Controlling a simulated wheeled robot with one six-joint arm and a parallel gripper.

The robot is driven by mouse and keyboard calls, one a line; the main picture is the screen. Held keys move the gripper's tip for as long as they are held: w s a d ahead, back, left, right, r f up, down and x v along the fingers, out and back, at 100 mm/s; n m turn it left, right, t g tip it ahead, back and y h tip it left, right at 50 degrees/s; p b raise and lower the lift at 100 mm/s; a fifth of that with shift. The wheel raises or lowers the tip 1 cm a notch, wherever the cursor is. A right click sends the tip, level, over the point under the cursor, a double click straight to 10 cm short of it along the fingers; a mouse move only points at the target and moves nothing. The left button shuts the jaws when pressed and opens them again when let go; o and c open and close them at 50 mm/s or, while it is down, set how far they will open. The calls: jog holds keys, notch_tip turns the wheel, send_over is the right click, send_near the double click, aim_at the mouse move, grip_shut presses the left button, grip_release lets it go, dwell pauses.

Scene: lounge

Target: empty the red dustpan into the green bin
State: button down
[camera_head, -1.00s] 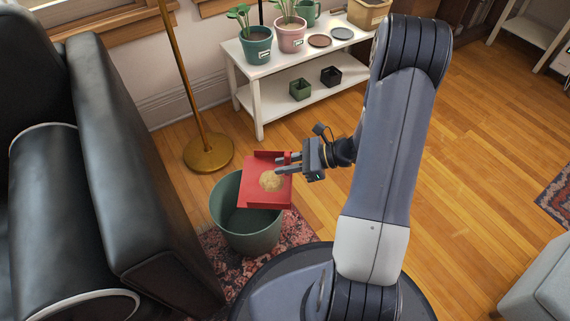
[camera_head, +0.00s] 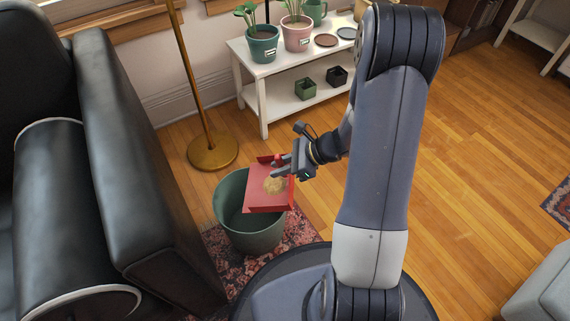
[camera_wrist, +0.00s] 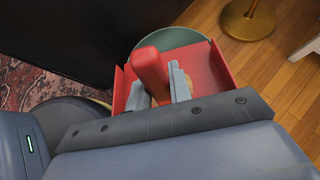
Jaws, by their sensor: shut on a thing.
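The red dustpan (camera_head: 262,199) is held over the mouth of the green bin (camera_head: 253,236), with a tan pile of debris (camera_head: 275,186) on its pan. My gripper (camera_head: 281,169) is shut on the dustpan's handle, at the pan's back edge. In the wrist view the red handle (camera_wrist: 150,68) stands between my two fingers, and the red pan (camera_wrist: 203,62) spreads behind it. The bin's rim (camera_wrist: 170,38) shows past the pan. The dustpan looks tilted towards the bin. Part of the debris is hidden behind the handle and fingers in the wrist view.
A black leather sofa (camera_head: 130,160) stands close to the bin's left. A brass floor lamp base (camera_head: 212,152) is behind the bin. A white shelf table (camera_head: 290,108) with potted plants stands at the back.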

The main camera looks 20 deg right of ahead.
jog(key=shift+w+a+r+h+p, duration=0.1)
jog(key=shift+a+r+h+p, duration=0.2)
jog(key=shift+r+p, duration=0.25)
jog(key=shift+w+a+r+h+p, duration=0.1)
jog(key=shift+a+r+h+p, duration=0.2)
jog(key=shift+p, duration=0.4)
jog(key=a+h+p, duration=0.1)
jog(key=p, duration=0.3)
jog(key=w+a+r+g+h+p, duration=0.1)
jog(key=a+h+p, duration=0.1)
jog(key=p, duration=0.3)
jog(key=a+r+g+h+p, duration=0.1)
jog(key=a+p, duration=0.1)
jog(key=p, duration=0.2)
jog(key=shift+w+a+r+p, duration=0.1)
jog(key=shift+w+r+p, duration=0.05)
jog(key=shift+w+p, duration=0.25)
jog(key=shift+w+a+h+p, duration=0.1)
jog(key=shift+a+h+p, duration=0.05)
jog(key=shift+h+p, duration=0.2)
